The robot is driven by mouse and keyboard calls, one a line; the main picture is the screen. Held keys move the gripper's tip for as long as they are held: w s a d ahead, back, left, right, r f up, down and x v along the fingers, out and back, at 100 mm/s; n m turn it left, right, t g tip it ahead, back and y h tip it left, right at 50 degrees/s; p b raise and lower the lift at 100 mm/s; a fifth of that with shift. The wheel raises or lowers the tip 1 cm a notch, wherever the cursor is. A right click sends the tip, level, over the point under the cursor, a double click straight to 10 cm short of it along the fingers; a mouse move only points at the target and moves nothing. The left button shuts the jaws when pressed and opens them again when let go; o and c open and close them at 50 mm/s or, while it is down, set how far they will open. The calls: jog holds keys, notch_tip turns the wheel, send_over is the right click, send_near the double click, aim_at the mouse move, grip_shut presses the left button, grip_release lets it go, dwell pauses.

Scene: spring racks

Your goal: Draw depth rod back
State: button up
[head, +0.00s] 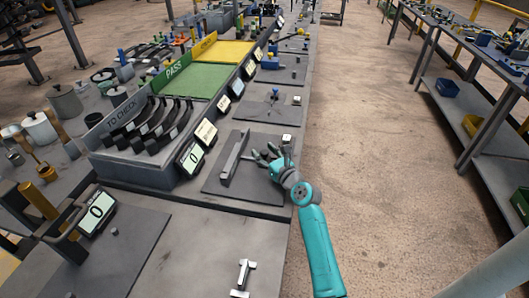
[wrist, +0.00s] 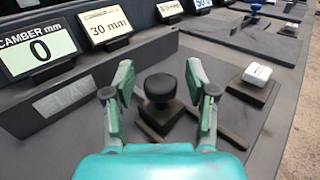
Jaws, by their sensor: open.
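My gripper (head: 266,156) is open above the dark plate (head: 214,182) of the measuring station. In the wrist view my gripper (wrist: 162,102) has one finger on each side of a round black knob (wrist: 160,87), with a gap on both sides. The knob stands upright on a small dark block and looks like the end of the depth rod; the rod itself is not clear. In the head view a grey upright bar fixture (head: 235,158) stands on the plate just left of my gripper.
A display reading 0 (wrist: 40,50) and a 30 mm sign (wrist: 105,25) stand behind the plate. A small white box (wrist: 257,74) sits on a dark block at right. Black curved springs (head: 150,125) lie in a tray at left.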

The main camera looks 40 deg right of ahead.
grip_shut()
jog(key=shift+s+d, duration=1.1)
jog(key=shift+s, duration=0.25)
jog(key=shift+s+d, duration=1.05)
jog(key=shift+s, duration=0.3)
grip_release()
jog(key=shift+s, duration=0.1)
jog(key=s+a, duration=0.1)
jog(key=s, duration=1.1)
jog(key=shift+a, duration=0.15)
